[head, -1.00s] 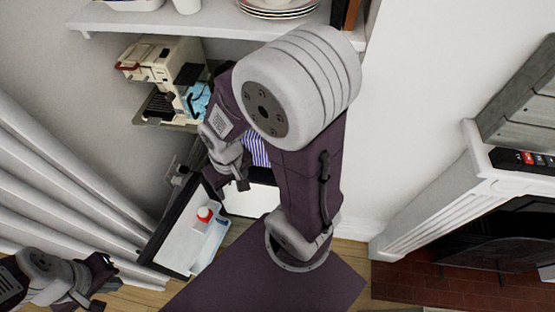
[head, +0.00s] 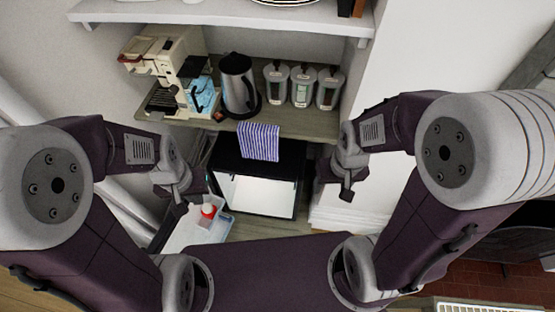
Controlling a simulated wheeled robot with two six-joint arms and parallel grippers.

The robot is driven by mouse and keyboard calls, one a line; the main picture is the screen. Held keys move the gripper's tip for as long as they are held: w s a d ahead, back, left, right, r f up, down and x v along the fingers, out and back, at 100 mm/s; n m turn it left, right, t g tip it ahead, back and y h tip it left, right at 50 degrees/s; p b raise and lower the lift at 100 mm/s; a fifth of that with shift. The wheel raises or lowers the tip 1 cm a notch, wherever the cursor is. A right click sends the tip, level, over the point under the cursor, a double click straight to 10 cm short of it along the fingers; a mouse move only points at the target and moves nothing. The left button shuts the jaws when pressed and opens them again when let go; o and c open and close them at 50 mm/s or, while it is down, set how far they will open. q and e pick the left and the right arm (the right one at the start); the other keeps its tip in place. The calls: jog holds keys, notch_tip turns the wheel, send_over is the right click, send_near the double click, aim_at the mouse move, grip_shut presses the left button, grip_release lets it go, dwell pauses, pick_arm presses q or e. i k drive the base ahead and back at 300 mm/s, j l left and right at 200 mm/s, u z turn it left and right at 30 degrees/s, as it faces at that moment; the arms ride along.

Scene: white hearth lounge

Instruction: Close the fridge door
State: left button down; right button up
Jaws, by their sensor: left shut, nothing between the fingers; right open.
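The small black fridge (head: 290,160) stands under the wooden counter, its pale interior (head: 255,195) showing. Its door (head: 183,238) is swung open toward the lower left, inner side up to view, with a red-capped bottle (head: 208,212) in a clear door shelf. My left gripper (head: 185,193) is shut and empty, above the door by the bottle; I cannot tell whether it touches the door. My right gripper (head: 340,189) is open and empty, to the right of the fridge. My arms and body hide the lower part of the door.
A coffee machine (head: 165,65), a kettle (head: 239,85) and several canisters (head: 302,86) stand on the counter. A white shelf (head: 200,12) is above, and a white wall is at right.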

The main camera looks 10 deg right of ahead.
aim_at(175, 235)
jog(key=j+u, duration=0.1)
jog(key=u, duration=0.35)
jog(key=k+j+u, duration=0.1)
jog(key=u, duration=0.35)
jog(key=j+u, duration=0.15)
jog(key=u, duration=0.35)
